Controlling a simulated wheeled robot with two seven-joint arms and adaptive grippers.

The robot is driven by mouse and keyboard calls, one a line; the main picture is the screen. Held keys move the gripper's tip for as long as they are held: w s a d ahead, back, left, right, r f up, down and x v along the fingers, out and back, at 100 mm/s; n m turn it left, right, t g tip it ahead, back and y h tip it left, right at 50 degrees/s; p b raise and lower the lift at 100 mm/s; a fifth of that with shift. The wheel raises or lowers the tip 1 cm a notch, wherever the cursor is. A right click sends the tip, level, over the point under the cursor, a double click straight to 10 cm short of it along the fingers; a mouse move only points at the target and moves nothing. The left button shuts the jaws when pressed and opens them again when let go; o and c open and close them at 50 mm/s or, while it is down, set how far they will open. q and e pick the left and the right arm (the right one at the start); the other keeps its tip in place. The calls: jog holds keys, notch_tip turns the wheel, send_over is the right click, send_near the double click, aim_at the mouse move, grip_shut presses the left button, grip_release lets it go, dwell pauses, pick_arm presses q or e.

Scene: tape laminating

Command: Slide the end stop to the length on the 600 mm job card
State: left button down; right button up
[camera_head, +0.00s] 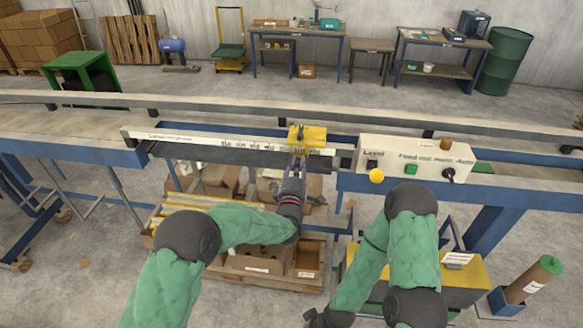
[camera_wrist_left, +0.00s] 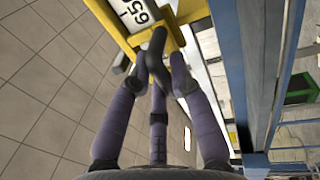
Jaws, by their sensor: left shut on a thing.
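The yellow end stop (camera_head: 307,136) sits on the white scale rail (camera_head: 222,141), near the rail's right part. My left gripper (camera_head: 297,165) reaches it from the front. In the left wrist view its fingers (camera_wrist_left: 158,62) are closed around a dark handle on the yellow stop (camera_wrist_left: 182,40). A white plate there (camera_wrist_left: 138,12) shows turned digits that look like 65. The scale's markings are too small to read in the head view. My right gripper (camera_head: 330,318) hangs low at the bottom edge, partly cut off, apart from the stop. I cannot pick out the job card.
A cream control box (camera_head: 415,160) with knobs and a yellow button stands just right of the rail. Blue conveyor frames (camera_head: 80,152) run left and right. A pallet with cartons (camera_head: 255,262) lies below. A yellow-topped box (camera_head: 460,272) stands by my right arm.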

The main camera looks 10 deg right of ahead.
pick_arm(q)
jog(key=shift+f, duration=0.1)
jog(key=c, duration=1.1)
grip_release()
jog(key=v, duration=1.2)
